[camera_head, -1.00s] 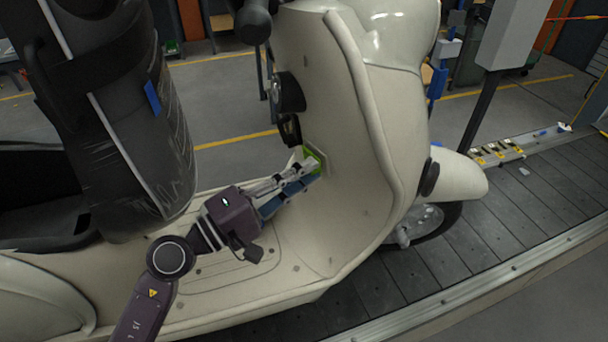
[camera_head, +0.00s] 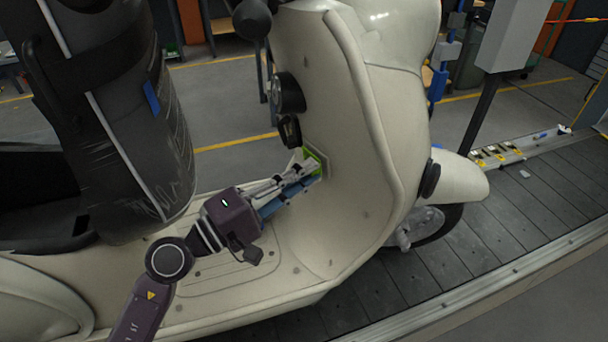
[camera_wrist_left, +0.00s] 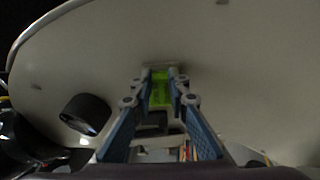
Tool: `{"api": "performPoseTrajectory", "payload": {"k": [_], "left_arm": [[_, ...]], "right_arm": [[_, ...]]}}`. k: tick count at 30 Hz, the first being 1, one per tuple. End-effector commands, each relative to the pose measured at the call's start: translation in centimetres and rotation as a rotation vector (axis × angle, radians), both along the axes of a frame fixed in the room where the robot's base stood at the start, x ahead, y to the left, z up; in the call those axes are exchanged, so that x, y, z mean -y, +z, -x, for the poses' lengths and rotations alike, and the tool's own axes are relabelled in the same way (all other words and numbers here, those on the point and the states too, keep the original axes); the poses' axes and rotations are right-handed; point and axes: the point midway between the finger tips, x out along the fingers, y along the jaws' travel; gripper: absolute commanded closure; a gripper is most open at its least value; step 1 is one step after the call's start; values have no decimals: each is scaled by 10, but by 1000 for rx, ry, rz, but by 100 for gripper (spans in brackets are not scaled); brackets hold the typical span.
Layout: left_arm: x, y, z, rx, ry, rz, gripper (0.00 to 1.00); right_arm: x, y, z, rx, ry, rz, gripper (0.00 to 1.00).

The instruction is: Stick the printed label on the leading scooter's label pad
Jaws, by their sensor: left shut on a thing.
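The cream scooter (camera_head: 352,210) stands on the slat conveyor, its inner leg shield facing my left arm. My left gripper (camera_head: 312,168) is at that shield, its fingertips at a small pad with a green face (camera_head: 318,158). In the left wrist view, my gripper (camera_wrist_left: 161,78) is shut on a green label (camera_wrist_left: 161,92) between its fingertips, close against the cream panel. The fingers partly hide the label and the pad, and I cannot tell whether the label touches the pad. My right gripper is out of view.
A round black fitting (camera_head: 289,92) sits on the shield just above my gripper.

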Motion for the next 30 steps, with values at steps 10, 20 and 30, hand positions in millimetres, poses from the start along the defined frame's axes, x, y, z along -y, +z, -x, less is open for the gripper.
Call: {"api": "performPoseTrajectory", "payload": {"k": [10, 20, 30], "left_arm": [[0, 0, 0, 0, 0, 0, 91], [3, 0, -2, -1, 0, -1, 91], [6, 1, -4, -1, 0, 1, 91]], "right_arm": [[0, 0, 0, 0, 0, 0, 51], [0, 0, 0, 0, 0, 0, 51], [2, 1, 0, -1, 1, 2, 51]]}}
